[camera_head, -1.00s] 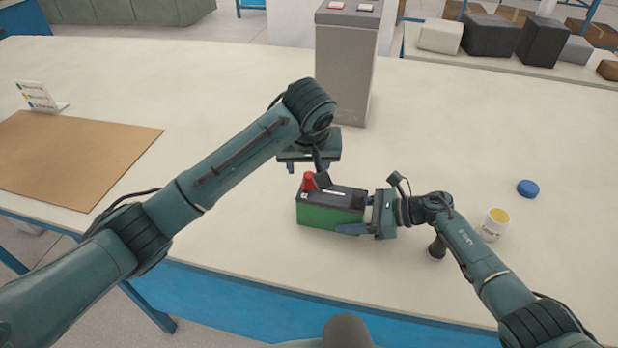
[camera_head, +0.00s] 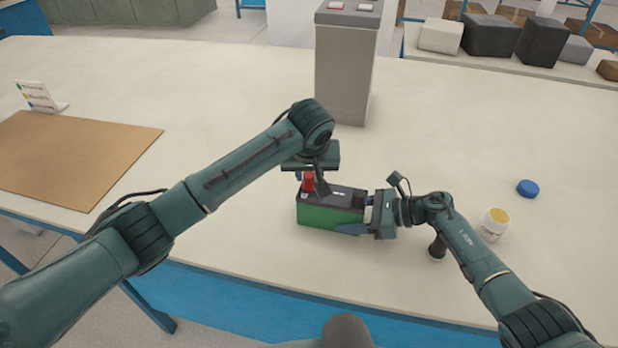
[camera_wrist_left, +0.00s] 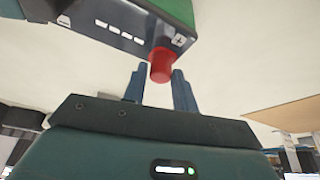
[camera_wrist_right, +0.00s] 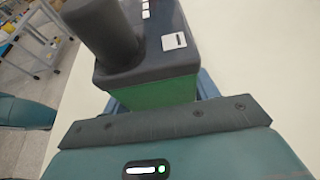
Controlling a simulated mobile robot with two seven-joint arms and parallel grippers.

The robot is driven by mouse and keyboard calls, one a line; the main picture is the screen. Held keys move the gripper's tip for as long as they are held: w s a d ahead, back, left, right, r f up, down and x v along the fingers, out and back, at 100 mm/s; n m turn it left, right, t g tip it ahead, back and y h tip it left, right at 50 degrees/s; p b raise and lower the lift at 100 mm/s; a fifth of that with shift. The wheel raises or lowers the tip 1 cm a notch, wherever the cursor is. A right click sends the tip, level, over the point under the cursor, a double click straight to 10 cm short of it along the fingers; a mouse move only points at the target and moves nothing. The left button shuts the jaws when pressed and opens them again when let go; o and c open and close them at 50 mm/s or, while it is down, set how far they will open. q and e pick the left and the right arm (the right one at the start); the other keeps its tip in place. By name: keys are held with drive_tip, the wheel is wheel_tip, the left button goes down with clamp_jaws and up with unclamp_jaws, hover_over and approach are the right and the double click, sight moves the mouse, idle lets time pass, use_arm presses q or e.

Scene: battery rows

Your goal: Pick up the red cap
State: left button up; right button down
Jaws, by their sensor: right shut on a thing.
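The red cap (camera_head: 308,181) stands on the left end of the dark top of a green battery (camera_head: 330,214). It also shows in the left wrist view (camera_wrist_left: 161,66), where it sits between the tips of my left gripper (camera_wrist_left: 159,74). That gripper (camera_head: 307,178) is open, a finger on each side of the cap, with small gaps visible. My right gripper (camera_head: 358,216) is shut on the battery's right end. The battery (camera_wrist_right: 165,93) fills the jaws in the right wrist view, with a dark cylinder (camera_wrist_right: 103,35) on its top.
A grey box-shaped post (camera_head: 345,70) stands behind the battery. A blue cap (camera_head: 528,188) and a white tub with yellow inside (camera_head: 494,224) are to the right. A brown board (camera_head: 70,155) and a small sign (camera_head: 38,97) lie left.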

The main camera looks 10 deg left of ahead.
sight(309, 176)
use_arm(q)
drive_tip(key=c, duration=0.5)
drive_tip(key=shift+r, duration=0.1)
wheel_tip(309, 176, up, 10)
drive_tip(key=o, duration=0.4)
drive_tip(key=shift+c, duration=0.2)
drive_tip(key=c, duration=0.4)
drive_tip(key=shift+o, duration=0.2)
drive_tip(key=shift+r, duration=0.7)
drive_tip(key=shift+r, duration=2.35)
use_arm(e)
drive_tip(key=shift+c, duration=1.8)
unclamp_jaws()
